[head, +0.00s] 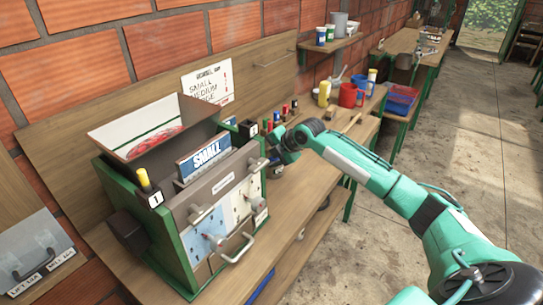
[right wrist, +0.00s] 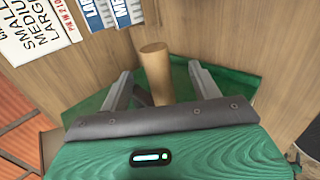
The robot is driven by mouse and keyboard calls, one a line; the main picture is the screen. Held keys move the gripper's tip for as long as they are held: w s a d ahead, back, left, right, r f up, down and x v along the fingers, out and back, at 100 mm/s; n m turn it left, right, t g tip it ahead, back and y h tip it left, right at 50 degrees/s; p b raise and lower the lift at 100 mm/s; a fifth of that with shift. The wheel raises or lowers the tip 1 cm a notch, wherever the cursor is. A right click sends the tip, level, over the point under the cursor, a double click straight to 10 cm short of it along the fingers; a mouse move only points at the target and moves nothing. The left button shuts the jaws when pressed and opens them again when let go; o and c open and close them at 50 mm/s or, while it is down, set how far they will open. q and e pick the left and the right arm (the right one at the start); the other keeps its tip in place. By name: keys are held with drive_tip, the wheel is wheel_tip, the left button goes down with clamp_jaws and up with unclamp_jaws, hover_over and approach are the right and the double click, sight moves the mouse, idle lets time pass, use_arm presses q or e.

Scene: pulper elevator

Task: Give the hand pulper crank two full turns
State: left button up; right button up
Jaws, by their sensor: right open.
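The green pulper (head: 190,262) stands on the wooden bench at the left of the head view, with red contents in its open hopper (head: 150,128). My right gripper (head: 272,154) is beside the pulper's far right side. In the right wrist view the right gripper (right wrist: 160,78) is open, with its two fingers on either side of a round wooden handle (right wrist: 154,66), apparently the crank's grip. The fingers look apart from it. The crank arm cannot be made out in the head view. My left gripper is not in view.
A yellow-knobbed lever (head: 147,184) and a grey bar handle (head: 239,249) stick out from the pulper. Small coloured bottles (head: 281,116) stand behind my right gripper. A red mug (head: 348,95) and blue bin (head: 402,98) are farther back. The floor at right is open.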

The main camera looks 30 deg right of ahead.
drive_tip(key=p+v, duration=0.4)
drive_tip(key=v, duration=0.4)
drive_tip(key=shift+s+r, duration=0.15)
drive_tip(key=shift+r, duration=0.05)
drive_tip(key=shift+d, duration=0.1)
idle(0.4)
